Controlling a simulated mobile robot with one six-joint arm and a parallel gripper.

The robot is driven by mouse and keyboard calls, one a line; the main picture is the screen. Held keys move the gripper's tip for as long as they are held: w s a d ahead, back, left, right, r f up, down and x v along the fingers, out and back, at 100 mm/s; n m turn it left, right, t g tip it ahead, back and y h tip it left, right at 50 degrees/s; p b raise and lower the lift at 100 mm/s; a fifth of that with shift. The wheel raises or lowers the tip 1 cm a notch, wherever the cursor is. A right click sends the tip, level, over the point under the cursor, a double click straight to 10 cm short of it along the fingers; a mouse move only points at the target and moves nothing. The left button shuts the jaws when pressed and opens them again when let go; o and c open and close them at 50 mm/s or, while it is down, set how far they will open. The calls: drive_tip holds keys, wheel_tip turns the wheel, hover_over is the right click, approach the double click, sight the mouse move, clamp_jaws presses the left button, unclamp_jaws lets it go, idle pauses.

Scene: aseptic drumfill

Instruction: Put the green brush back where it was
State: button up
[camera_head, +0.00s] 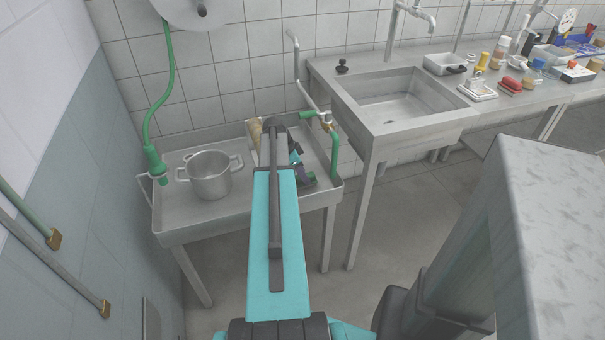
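My teal arm reaches forward over a steel tray table (240,212) and covers much of its right half. The end of my arm shows only in part as dark and teal pieces beside the far end of the link. My gripper's fingers cannot be made out, so I cannot tell if they are open or shut. A small green patch (309,179) shows by these dark pieces near the table's right side. It may be part of the green brush, but it is too small and too covered to be sure, or to tell whether it is held.
A steel pot (209,177) stands on the table's left. A tan object (255,131) shows behind my arm. Green hoses (166,95) hang left; a green pipe (335,155) rises right. A sink (395,105) adjoins a cluttered counter. A pale block (555,220) fills the right foreground.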

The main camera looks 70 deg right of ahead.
drive_tip(key=shift+r, duration=0.1)
drive_tip(key=v, duration=1.2)
idle(0.9)
